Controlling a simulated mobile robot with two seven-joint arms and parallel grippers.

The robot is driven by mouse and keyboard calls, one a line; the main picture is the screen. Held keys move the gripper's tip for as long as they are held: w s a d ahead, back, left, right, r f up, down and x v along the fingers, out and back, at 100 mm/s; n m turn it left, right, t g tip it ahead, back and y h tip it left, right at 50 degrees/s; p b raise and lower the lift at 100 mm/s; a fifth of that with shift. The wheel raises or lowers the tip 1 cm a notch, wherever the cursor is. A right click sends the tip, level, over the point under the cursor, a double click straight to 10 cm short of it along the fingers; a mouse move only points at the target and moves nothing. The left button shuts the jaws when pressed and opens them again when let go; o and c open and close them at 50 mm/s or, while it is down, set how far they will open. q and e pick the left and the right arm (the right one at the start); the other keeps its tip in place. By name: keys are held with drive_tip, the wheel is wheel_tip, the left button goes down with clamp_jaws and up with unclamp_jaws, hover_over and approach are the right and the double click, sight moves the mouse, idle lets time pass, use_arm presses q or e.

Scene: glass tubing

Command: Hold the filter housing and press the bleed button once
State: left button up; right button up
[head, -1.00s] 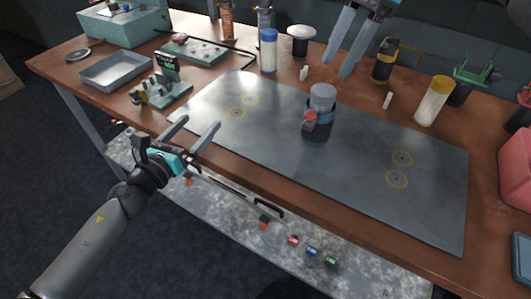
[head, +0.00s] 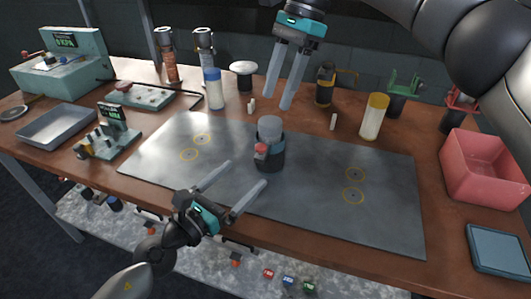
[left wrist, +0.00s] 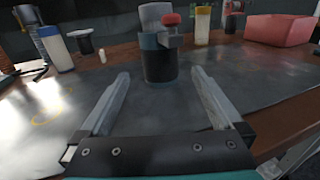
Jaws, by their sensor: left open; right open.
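The filter housing (head: 270,152) stands upright on the grey mat, dark below with a grey cap. My right gripper (head: 278,103) is open and empty, above and behind the housing, fingers pointing down.
The grey mat (head: 310,215) is mostly bare around the housing. Bottles, a yellow-capped jar (head: 374,117) and small white pieces stand behind it. A pink bin (head: 482,170) and blue tray (head: 498,250) are at right. A metal tray (head: 58,127) and a small valve stand (head: 108,140) are at left.

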sight(268, 152)
use_arm(q)
drive_tip(key=x, duration=1)
drive_tip(key=shift+w+d+f, duration=0.1)
drive_tip(key=shift+w+d, duration=0.05)
drive_tip(key=shift+w, duration=0.05)
